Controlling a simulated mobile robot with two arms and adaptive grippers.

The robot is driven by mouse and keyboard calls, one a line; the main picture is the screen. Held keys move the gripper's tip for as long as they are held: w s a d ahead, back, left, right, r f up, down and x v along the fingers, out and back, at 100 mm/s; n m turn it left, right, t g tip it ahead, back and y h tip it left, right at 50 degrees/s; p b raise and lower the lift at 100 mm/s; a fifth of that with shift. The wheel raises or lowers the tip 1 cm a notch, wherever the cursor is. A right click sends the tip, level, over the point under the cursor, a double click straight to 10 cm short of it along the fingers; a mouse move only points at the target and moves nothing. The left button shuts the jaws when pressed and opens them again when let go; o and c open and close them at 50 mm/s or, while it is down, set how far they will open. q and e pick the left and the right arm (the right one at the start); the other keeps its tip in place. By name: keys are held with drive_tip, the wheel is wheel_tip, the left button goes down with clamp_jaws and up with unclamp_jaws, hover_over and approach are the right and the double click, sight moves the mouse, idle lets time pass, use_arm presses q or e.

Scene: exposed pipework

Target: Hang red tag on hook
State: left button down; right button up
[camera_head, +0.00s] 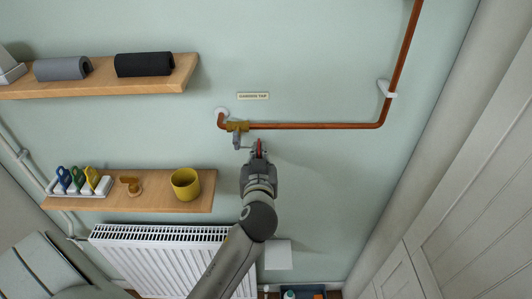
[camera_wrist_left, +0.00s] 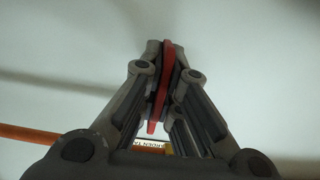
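My left gripper (camera_head: 259,150) is raised in front of the green wall, just right of and below a brass tap fitting (camera_head: 237,126). Its fingers are shut on the red tag, a thin red piece (camera_head: 259,147) that shows almost edge-on. In the left wrist view the red tag (camera_wrist_left: 163,85) stands between the closed fingertips (camera_wrist_left: 166,50). A small grey part (camera_head: 237,141) hangs below the brass fitting; I cannot tell whether it is a lever or a hook. No other hook is clear to me. My right gripper is not in view.
A copper pipe (camera_head: 320,126) runs right from the fitting, under a "garden tap" label (camera_head: 253,96). A lower shelf (camera_head: 150,204) holds a yellow cup (camera_head: 185,184), a brass piece (camera_head: 130,186) and a rack of coloured tags (camera_head: 79,182). A radiator (camera_head: 155,260) is below.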

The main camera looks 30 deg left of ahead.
use_arm(q)
drive_tip(key=shift+s+a+f, duration=0.25)
drive_tip(key=shift+s+a, duration=0.2)
drive_tip(key=shift+a, duration=0.25)
drive_tip(key=shift+s+a+f, duration=0.25)
drive_tip(key=shift+s+a, duration=0.15)
drive_tip(key=shift+a, duration=0.25)
drive_tip(key=shift+a, duration=0.1)
drive_tip(key=c, duration=1.6)
unclamp_jaws()
drive_tip(key=shift+o, duration=0.2)
